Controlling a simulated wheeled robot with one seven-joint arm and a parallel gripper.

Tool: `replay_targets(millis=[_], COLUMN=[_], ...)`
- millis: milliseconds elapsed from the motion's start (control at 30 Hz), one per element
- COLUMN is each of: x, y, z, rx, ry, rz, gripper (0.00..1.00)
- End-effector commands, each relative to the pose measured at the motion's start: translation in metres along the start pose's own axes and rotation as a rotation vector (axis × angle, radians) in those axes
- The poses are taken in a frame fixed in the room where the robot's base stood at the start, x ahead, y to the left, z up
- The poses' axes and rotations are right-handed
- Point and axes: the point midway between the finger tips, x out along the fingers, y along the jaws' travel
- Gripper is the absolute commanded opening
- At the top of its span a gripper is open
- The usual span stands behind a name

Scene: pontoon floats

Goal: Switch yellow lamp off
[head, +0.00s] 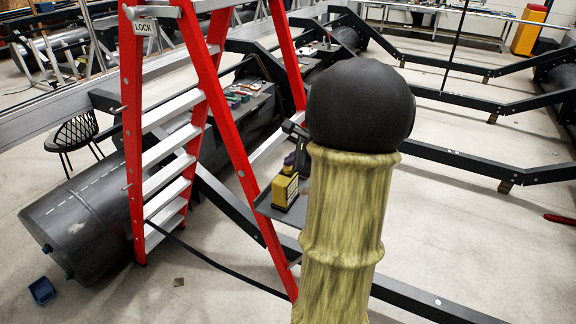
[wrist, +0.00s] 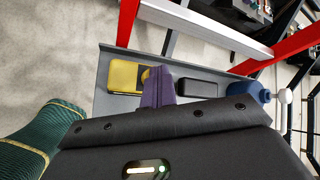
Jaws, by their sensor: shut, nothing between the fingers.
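The yellow lamp (head: 285,190) is a small boxy yellow body with dark parts, standing on a grey tray (head: 262,206) at the red ladder. In the wrist view the lamp (wrist: 124,76) lies just left of my gripper (wrist: 158,76), with a rounded yellow part showing beside the fingertips. My gripper's purple fingers are shut and empty. They hide part of whatever is behind them, and I cannot tell whether they touch the lamp. In the head view my gripper (head: 299,163) shows partly, dark, behind the lamp. I cannot tell whether the lamp is lit.
In the wrist view a black case (wrist: 197,88) and a blue item (wrist: 244,92) with a white knob sit right of my fingers. The red ladder (head: 212,85) rises beside the tray. A black float (head: 85,225) and dark beams (head: 470,165) lie around on pale floor.

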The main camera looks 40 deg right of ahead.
Motion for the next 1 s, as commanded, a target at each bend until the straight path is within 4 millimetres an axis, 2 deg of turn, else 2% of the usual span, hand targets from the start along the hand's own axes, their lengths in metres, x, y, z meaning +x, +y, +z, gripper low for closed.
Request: replay_targets(millis=[167,800,1000], x=[-0.001,-0.038,-0.043], y=[-0.001,-0.028,-0.031], z=[0.002,0.028,0.032], rx=[-0.001,-0.001,-0.001], ry=[-0.001,-0.001,-0.001], rz=[0.0,-0.002,-0.001], gripper=[0.0,0.0,0.0])
